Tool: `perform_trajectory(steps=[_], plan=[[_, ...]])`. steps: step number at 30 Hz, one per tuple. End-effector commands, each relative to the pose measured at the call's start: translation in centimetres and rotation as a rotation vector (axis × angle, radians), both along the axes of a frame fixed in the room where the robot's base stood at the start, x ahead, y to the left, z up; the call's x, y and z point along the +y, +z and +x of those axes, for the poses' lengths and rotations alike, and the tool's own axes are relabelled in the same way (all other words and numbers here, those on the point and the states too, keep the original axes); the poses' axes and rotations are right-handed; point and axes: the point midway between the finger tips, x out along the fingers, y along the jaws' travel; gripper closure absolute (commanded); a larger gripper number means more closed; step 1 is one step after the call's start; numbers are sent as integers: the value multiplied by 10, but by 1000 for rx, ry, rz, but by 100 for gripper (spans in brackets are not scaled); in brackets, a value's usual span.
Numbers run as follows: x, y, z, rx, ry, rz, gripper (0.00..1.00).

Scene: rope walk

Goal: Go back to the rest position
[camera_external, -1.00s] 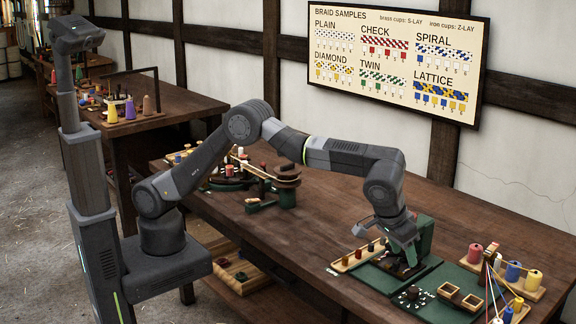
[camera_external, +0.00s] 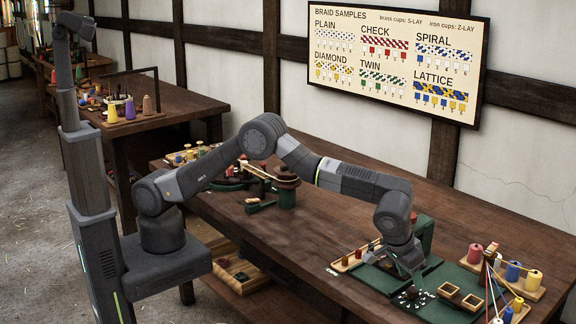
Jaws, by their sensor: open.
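My gripper (camera_external: 410,268) points down at the right end of the long wooden table, low over the green mat (camera_external: 438,310). It is small and dark in this view, and its fingertips are hard to make out against the dark parts around it. I see nothing held in it. My arm reaches across from the left, with its elbow raised in an arch over the table.
A green upright block (camera_external: 425,233) stands close behind my gripper. A narrow wooden tray (camera_external: 352,260) lies just left of it, and two small wooden boxes (camera_external: 460,297) lie to the right. A spool rack (camera_external: 510,274) stands farther right.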

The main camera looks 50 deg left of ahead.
Motion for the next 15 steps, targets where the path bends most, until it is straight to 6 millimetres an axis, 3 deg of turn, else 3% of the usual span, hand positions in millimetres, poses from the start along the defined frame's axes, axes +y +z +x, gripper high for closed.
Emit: perform_trajectory(steps=[7,15], plan=[[-3,-36,15,1,0,1,50],[-5,-44,18,-1,-17,-1,50]])
